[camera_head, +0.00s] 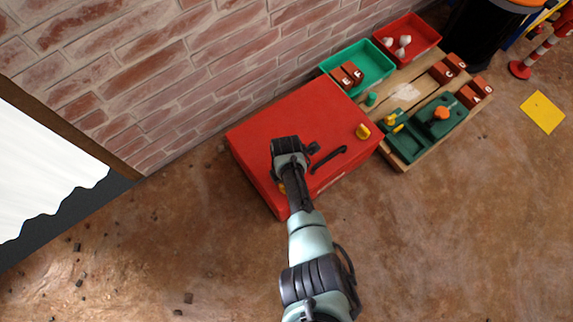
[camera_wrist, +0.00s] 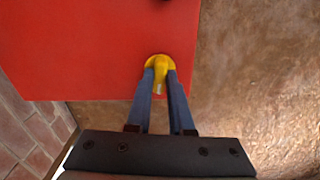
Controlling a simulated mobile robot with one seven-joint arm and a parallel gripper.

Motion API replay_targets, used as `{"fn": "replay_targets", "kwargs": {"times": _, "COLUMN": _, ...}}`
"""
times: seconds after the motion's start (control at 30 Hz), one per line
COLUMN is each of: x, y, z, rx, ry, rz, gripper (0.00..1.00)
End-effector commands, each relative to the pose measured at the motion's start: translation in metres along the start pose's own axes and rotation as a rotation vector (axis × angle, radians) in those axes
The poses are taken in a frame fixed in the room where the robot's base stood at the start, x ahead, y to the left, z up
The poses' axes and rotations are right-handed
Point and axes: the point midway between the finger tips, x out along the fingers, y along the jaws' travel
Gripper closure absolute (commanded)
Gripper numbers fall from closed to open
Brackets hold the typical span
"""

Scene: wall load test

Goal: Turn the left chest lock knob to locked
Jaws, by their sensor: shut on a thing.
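The red chest (camera_head: 320,112) stands by the brick wall in the head view, and its red top (camera_wrist: 80,50) fills the upper left of the wrist view. The left lock knob (camera_wrist: 160,66) is yellow and sits near the chest's edge, between my fingertips. My gripper (camera_wrist: 160,72) is shut on it, one dark finger on each side. In the head view my arm covers the gripper, and only a bit of yellow (camera_head: 282,188) shows beside it. The other yellow knob (camera_head: 362,131) and a black handle (camera_head: 328,158) are on the chest top, clear of my gripper.
Right of the chest is a wooden pallet (camera_head: 402,162) with a green case (camera_head: 440,115) and red-brown blocks. A green bin (camera_head: 378,62) and a red bin (camera_head: 425,35) stand along the wall. The brown floor in front is mostly open.

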Motion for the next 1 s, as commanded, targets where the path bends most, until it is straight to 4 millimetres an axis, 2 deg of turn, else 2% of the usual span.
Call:
{"fn": "replay_targets", "kwargs": {"times": 0.3, "x": 0.0004, "y": -0.0004, "z": -0.0036, "rx": -0.114, "ry": 0.007, "rz": -0.002, "gripper": 1.0}}
{"fn": "replay_targets", "kwargs": {"times": 0.83, "x": 0.0006, "y": -0.0005, "z": -0.0039, "rx": -0.135, "ry": 0.008, "rz": -0.002, "gripper": 1.0}}
{"fn": "replay_targets", "kwargs": {"times": 0.87, "x": 0.0007, "y": -0.0005, "z": -0.0039, "rx": -0.135, "ry": 0.007, "rz": -0.002, "gripper": 0.75}}
{"fn": "replay_targets", "kwargs": {"times": 1.0, "x": 0.0004, "y": -0.0004, "z": -0.0027, "rx": -0.134, "ry": 0.005, "rz": -0.002, "gripper": 0.5}}
